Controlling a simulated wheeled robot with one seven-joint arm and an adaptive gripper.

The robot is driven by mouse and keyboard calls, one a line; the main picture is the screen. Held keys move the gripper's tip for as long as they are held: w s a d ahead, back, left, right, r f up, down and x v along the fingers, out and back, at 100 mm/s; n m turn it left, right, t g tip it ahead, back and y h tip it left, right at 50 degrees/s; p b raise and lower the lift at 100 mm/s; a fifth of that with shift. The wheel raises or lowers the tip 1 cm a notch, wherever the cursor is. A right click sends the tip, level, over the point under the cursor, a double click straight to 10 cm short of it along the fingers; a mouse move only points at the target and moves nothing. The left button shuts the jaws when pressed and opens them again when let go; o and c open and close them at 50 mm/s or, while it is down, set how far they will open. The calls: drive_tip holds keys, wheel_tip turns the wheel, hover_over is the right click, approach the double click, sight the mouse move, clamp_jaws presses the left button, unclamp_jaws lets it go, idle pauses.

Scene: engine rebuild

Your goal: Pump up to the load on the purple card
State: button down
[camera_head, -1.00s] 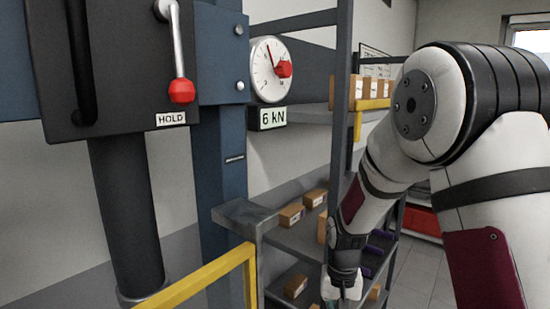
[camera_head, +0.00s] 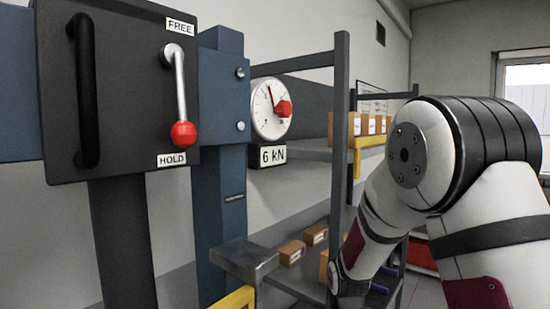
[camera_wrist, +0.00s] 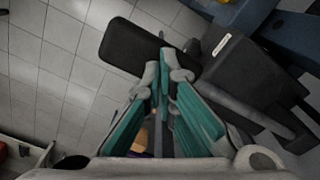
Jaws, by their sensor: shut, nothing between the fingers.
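The press panel (camera_head: 130,110) has a lever with a red knob (camera_head: 183,134), which is down at the HOLD label (camera_head: 172,160). Contact cannot be told. A dark block with a pale label (camera_wrist: 240,78) lies right of it. No purple card is clearly seen.
A grey shelf rack (camera_head: 342,90) holds boxes (camera_head: 293,251) and purple items, partly behind my arm. A yellow rail (camera_head: 235,299) stands in front. Blue steelwork (camera_wrist: 295,35) lies at the wrist view's upper right; tiled floor (camera_wrist: 65,70) is open at left.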

drive_tip(key=shift+f, duration=0.1)
drive_tip(key=shift+f, duration=1.2)
idle(0.6)
drive_tip(key=shift+f+b, duration=0.3)
drive_tip(key=shift+f, duration=0.8)
idle(0.5)
drive_tip(key=shift+f, duration=1.05)
idle(0.5)
